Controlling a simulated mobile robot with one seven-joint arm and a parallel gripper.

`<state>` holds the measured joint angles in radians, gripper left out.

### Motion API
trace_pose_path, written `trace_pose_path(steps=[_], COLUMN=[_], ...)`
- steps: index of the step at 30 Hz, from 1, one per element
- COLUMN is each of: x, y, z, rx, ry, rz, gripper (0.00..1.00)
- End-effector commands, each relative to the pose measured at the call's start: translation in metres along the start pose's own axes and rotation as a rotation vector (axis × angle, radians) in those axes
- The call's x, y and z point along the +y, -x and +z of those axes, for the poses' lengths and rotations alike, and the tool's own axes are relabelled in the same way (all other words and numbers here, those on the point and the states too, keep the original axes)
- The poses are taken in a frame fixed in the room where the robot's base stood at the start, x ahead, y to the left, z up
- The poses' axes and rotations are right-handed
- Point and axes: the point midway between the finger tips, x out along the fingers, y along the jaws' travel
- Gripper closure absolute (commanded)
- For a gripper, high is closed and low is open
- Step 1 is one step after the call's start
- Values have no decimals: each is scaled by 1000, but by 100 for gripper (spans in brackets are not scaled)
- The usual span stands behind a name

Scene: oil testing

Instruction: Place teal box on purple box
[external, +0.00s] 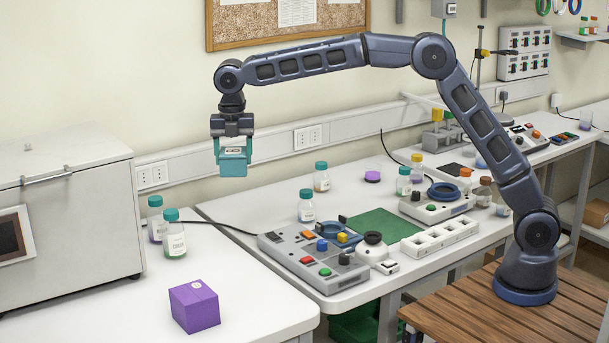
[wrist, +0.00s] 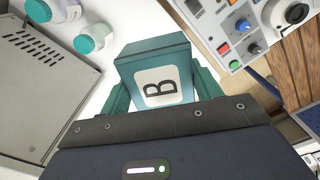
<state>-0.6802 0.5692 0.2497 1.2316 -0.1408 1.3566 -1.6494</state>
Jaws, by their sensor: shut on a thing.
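The teal box (external: 233,160) is held in the air by my gripper (external: 232,143), which points down and is shut on it. In the wrist view the teal box (wrist: 158,75) shows a white label with a letter B, with a teal finger on each side. The purple box (external: 194,306) sits on the left white table near its front, with a small round pale mark on top. My gripper is well above and to the right of the purple box, not touching it. The purple box cannot be seen in the wrist view.
Two teal-capped bottles (external: 174,235) stand behind the purple box, beside a grey metal cabinet (external: 72,222). A control panel (external: 314,256) with coloured buttons, more bottles and a green mat (external: 382,225) are on the right table. Table space around the purple box is clear.

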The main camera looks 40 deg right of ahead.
Motion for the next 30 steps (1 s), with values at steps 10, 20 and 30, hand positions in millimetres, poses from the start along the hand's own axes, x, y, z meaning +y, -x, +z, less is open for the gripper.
trace_pose_path(steps=[10, 20, 30], x=[43, 54, 53], y=[14, 24, 15], z=[-151, -274, -312], rx=[1, 4, 4], ry=[283, 503, 571], rz=[1, 1, -1], gripper=[61, 61, 61])
